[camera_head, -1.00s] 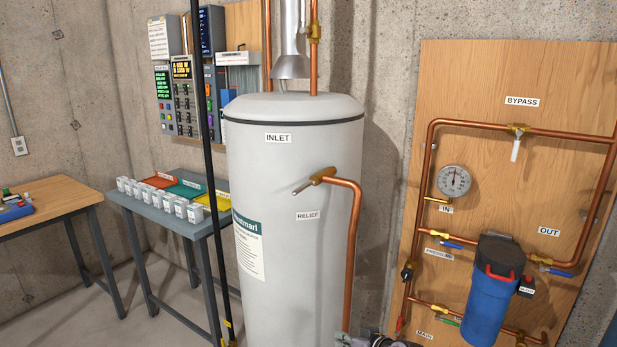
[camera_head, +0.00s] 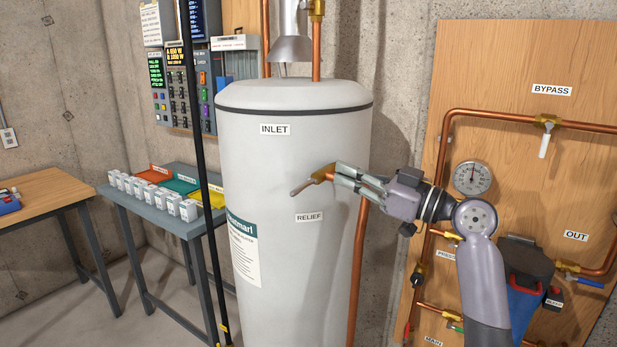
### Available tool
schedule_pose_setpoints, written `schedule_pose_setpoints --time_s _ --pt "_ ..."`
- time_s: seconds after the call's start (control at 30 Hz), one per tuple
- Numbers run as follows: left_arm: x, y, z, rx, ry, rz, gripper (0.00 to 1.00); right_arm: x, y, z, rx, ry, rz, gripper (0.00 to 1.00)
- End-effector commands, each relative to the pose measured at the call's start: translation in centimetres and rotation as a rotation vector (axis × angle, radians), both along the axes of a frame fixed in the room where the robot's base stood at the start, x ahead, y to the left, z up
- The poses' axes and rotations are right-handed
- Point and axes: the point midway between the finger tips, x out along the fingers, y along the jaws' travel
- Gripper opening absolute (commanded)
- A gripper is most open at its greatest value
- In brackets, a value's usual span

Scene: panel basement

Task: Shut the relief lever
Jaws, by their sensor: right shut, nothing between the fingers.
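The relief lever (camera_head: 303,188) is a short grey-brown handle on the copper relief valve (camera_head: 324,173), on the front of the white water heater (camera_head: 262,218). It points left and slightly down, above the "RELIEF" label (camera_head: 309,217). My right gripper (camera_head: 338,174) comes in from the right, fingers pointing left, shut and empty. Its fingertips are at the right end of the valve, over the bend of the copper pipe, to the right of the lever. Whether they touch the valve I cannot tell. My left gripper is not in view.
The wooden board (camera_head: 500,75) with copper pipes, a gauge (camera_head: 472,178) and a blue filter (camera_head: 522,290) stands at the right, partly behind my right arm. A black pole (camera_head: 200,180) stands left of the heater. A grey table (camera_head: 160,218) with trays is further left.

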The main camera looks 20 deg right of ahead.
Motion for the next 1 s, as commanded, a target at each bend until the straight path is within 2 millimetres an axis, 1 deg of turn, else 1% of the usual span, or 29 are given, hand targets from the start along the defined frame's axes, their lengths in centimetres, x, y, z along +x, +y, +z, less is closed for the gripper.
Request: schedule_pose_setpoints --time_s 0.17,0.27,0.37,0.67,0.7,0.73,0.8,1.0 --pt "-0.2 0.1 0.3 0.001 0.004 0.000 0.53 0.4 0.3 0.2 0.002 0.002 0.000 0.00" --pt "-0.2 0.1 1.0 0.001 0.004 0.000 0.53 1.3 1.0 0.5 0.005 0.003 0.002 0.00" --pt "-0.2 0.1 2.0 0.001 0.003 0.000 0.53 2.7 2.2 0.9 0.006 0.004 0.003 0.00" --pt "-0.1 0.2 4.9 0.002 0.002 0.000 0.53 7.7 6.2 1.8 0.006 0.004 0.002 0.00" --pt "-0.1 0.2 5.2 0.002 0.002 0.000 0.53 8.1 6.4 1.5 0.005 0.008 0.001 0.00" --pt "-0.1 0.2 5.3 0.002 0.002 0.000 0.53 7.9 6.1 0.5 0.004 0.011 -0.001 0.00" --pt "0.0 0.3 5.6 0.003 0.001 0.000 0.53 7.7 5.9 -0.6 0.004 0.010 -0.001 0.00" --pt "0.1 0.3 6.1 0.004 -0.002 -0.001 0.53 7.5 5.5 -2.3 0.003 0.005 -0.001 0.00"
